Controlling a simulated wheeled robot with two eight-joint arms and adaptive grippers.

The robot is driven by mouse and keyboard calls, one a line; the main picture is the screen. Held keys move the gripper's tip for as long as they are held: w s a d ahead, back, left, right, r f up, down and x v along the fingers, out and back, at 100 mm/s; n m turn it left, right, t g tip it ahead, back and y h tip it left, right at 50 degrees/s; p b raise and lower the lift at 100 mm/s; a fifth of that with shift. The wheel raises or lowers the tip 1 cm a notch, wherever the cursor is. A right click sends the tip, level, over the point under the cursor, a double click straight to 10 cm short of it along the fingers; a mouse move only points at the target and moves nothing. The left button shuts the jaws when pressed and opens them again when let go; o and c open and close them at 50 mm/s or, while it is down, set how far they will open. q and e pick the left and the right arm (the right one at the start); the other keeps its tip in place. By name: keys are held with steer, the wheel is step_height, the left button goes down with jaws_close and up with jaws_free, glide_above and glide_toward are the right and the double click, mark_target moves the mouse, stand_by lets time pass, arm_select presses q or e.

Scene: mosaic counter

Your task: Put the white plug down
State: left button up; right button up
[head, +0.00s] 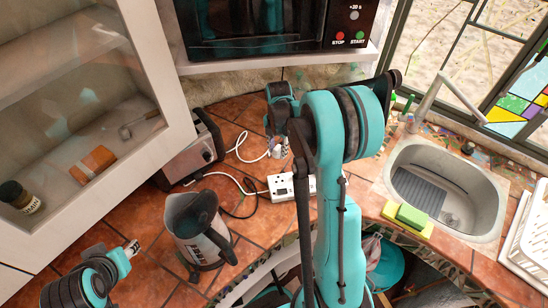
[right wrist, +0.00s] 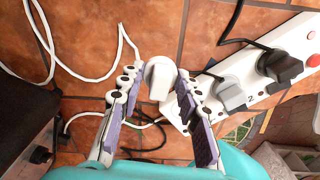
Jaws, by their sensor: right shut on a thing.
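The white plug (right wrist: 160,78) sits between the fingertips of my right gripper (right wrist: 158,84), which is shut on it. In the head view the plug (head: 278,151) shows just below my right gripper (head: 279,143), over the tiled counter behind the power strip. Whether the plug touches the tiles is unclear. The white power strip (head: 280,188) lies close by; in the right wrist view its end (right wrist: 180,143) is right of the fingers. My left gripper (head: 132,249) is at the lower left, its fingers too small to judge.
A grey plug (right wrist: 229,93) and a black plug (right wrist: 284,66) sit in the strip. A toaster (head: 190,152) and a kettle (head: 200,230) stand left; cords cross the tiles. A sink (head: 445,185) with a sponge (head: 411,216) before it is right. My right arm hides part of the counter.

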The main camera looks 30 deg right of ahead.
mark_target(274, 156)
steer(key=shift+w+a+f, duration=0.35)
steer(key=shift+w+f, duration=0.1)
steer(key=shift+w, duration=0.15)
step_height(274, 156, down, 4)
steer(key=shift+f+b, duration=0.1)
steer(key=shift+b, duration=0.4)
steer(key=o, duration=1.1)
steer(key=shift+o, duration=0.2)
